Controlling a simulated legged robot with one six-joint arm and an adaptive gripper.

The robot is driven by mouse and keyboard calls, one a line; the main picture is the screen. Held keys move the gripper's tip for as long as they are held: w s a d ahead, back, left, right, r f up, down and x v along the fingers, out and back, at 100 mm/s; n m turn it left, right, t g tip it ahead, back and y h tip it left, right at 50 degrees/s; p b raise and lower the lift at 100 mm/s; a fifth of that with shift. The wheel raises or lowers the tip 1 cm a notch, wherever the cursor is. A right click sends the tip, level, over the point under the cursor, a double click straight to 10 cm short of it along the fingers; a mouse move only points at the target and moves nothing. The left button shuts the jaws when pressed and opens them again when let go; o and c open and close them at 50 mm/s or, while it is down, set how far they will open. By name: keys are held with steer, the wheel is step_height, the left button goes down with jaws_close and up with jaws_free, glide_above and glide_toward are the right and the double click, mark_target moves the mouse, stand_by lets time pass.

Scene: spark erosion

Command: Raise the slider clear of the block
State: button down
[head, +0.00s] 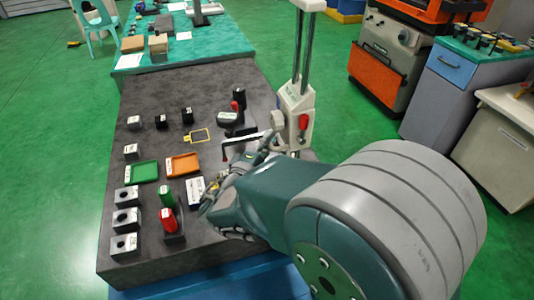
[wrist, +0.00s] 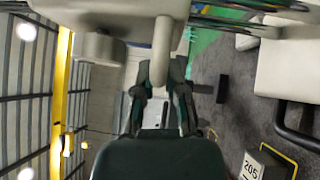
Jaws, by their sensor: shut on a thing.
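The slider (head: 294,97) is a pale grey-white body with a red lever (head: 303,122), around an upright metal column (head: 308,45) in the head view. In the wrist view the slider (wrist: 125,10) fills the top, with a pale rounded handle (wrist: 162,50) hanging from it. My gripper (wrist: 162,72) has its two dark fingers closed about the lower end of this handle. In the head view my gripper (head: 262,150) is beside the slider and partly hidden by my arm. I cannot make out the block under the slider, nor any gap there.
The dark bench (head: 150,92) holds a green tray (head: 141,172), an orange tray (head: 183,164), grey blocks with holes (head: 126,220), and green and red handled pieces (head: 166,195). A black stand with a red part (head: 236,108) is close left of the column. Green floor lies around.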

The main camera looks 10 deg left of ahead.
steer(key=shift+r, duration=0.8)
steer(key=c, duration=0.7)
jaws_free()
steer(key=v, duration=1.2)
